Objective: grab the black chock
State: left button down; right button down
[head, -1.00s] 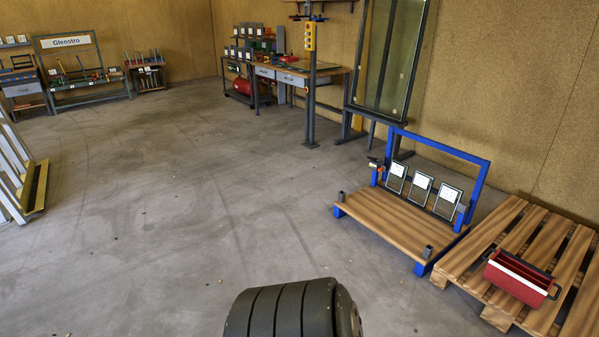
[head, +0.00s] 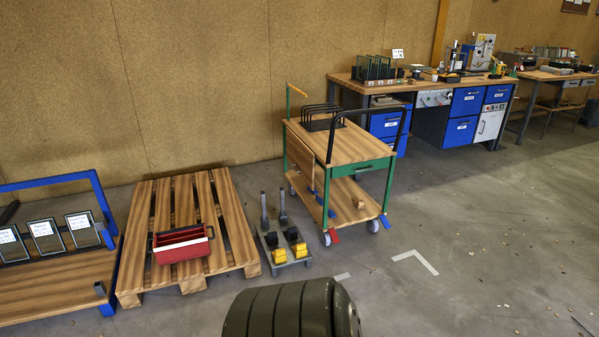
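Two small black blocks that look like chocks sit on a low grey stand on the floor, between the pallet and the trolley. One is the left black chock (head: 271,240); the other is the right black chock (head: 292,234). A yellow block (head: 279,256) and another yellow block (head: 300,250) sit just in front of them. Two grey upright posts rise behind the blocks on the stand (head: 290,268). They are small in the view, so their exact shape is hard to tell. Neither of my grippers shows in the head view.
A wooden pallet (head: 228,227) with a red toolbox (head: 181,245) lies left of the stand. A green-framed wooden trolley (head: 352,147) stands close on the right. A blue-framed wooden cart (head: 60,287) is at far left, workbenches (head: 430,88) at back right. Floor at front right is mostly clear.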

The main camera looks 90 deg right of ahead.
aim_at(271, 238)
jog(key=z, duration=2.6)
jog(key=i+j, duration=0.45)
jog(key=i, duration=0.2)
jog(key=i+j+z, duration=0.1)
jog(key=i+j, duration=0.35)
jog(key=i, duration=0.2)
